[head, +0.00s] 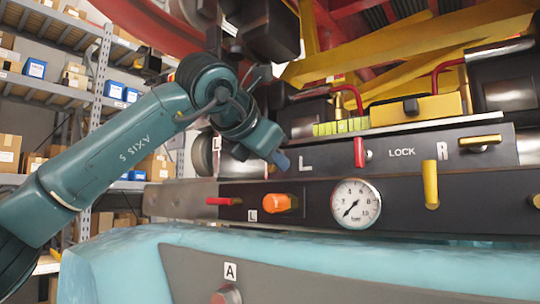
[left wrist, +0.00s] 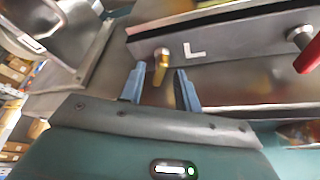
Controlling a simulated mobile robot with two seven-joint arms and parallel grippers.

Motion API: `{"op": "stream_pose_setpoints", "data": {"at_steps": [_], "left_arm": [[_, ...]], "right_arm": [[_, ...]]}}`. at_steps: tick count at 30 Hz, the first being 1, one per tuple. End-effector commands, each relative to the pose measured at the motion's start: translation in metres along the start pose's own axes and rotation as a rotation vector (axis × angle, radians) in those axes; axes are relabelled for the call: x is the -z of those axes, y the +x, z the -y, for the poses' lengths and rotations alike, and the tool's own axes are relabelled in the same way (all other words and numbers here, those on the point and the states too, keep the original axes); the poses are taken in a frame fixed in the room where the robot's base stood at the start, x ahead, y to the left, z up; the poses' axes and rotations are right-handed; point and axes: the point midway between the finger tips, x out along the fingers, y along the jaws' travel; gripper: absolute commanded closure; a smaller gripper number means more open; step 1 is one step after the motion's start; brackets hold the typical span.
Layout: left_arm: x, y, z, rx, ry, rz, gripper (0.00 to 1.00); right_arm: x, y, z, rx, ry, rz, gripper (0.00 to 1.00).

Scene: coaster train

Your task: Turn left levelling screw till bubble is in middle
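The left levelling screw shows in the left wrist view as a brass-coloured handle (left wrist: 161,66) beside the white L. In the head view it is hidden behind my gripper. My left gripper (head: 279,161) is at the L end of the dark bar. In the left wrist view its two blue fingers (left wrist: 160,70) stand apart on either side of the handle, with gaps showing. A yellow-green segmented vial (head: 341,127) lies above the bar; its bubble is too small to make out. A similar brass handle (head: 480,143) sits beside the R. My right gripper is out of view.
A red LOCK lever (head: 359,152) is right of the L. Below are an orange knob (head: 280,203), a red lever (head: 224,201), a round gauge (head: 355,204) and a yellow lever (head: 431,185). Shelves with boxes (head: 33,68) stand at the left.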

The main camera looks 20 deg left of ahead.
Motion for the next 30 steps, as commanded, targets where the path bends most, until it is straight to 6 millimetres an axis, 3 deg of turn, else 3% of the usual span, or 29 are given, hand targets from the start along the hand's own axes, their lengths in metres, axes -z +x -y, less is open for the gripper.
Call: {"op": "stream_pose_setpoints", "data": {"at_steps": [5, 18, 24, 30], "left_arm": [[0.001, -0.02, 0.0, -0.002, 0.0, 0.004, 0.67], [0.0, -0.111, 0.0, -0.001, 0.0, 0.003, 0.67], [0.0, -0.129, 0.0, -0.001, 0.0, 0.001, 0.67], [0.0, -0.131, 0.0, 0.0, 0.0, 0.001, 0.67]], "right_arm": [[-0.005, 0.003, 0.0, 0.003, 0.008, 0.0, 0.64], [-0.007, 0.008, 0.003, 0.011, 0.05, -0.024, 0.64], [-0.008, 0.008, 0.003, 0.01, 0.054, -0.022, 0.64], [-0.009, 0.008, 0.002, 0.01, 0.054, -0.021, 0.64]]}}
